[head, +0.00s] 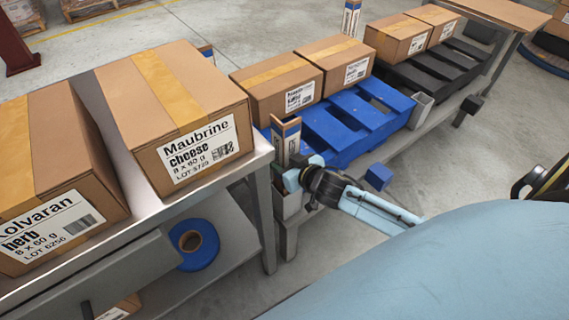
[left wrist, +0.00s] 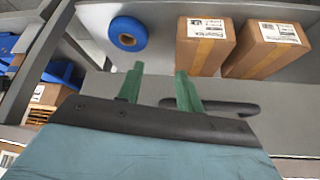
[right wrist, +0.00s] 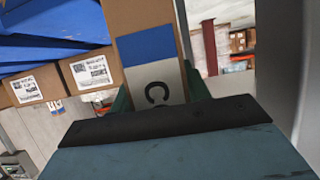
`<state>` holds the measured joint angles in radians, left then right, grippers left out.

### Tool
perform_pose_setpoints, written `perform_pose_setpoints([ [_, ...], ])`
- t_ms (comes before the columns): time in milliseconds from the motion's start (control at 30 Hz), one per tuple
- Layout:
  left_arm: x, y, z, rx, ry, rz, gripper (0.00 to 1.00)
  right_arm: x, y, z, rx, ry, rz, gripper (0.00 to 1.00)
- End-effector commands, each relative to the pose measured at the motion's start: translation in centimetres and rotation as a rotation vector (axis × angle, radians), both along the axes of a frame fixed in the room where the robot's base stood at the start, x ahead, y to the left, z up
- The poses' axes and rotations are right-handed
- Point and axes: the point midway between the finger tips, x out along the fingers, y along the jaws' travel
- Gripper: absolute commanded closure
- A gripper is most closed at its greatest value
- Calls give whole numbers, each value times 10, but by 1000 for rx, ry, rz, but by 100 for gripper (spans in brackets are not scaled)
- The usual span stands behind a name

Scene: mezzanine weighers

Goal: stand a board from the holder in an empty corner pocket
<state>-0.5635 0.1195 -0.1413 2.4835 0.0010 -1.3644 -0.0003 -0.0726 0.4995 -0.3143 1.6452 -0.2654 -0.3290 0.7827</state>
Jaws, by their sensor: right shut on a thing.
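Another grey pocket (head: 420,108) at the pallet's near right corner looks empty. A second board (head: 351,17) stands at the far side. My left gripper (left wrist: 160,88) is open and empty.
Cartons (head: 277,84) sit on the blue pallet, close to the held board. A steel table (head: 255,150) with large Maubrine (head: 170,110) and Kolvaran (head: 55,190) cartons stands at left. A black pallet (head: 425,65) lies further right. A blue roll (head: 197,245) is on the lower shelf.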

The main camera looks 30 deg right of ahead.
Motion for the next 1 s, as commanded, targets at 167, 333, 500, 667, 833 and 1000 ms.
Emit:
perform_pose_setpoints([
  [167, 0, 0, 1, 0, -2, 0, 64, 0, 0, 1, 0, -2, 0, 77],
  [333, 3, -1, 1, -4, -18, -2, 64, 0, 0, -1, 0, -1, 0, 77],
  [500, 4, -2, 2, -6, -23, -2, 64, 0, 0, -2, 0, 0, 0, 36],
  [667, 4, -2, 2, -5, -22, -2, 64, 0, 0, -1, 0, 0, 0, 31],
  [833, 4, -2, 2, -5, -22, -2, 64, 0, 0, -1, -1, 0, 0, 31],
  [1000, -9, 4, -3, 13, 52, 6, 64, -7, 0, 4, 0, 1, 1, 31],
])
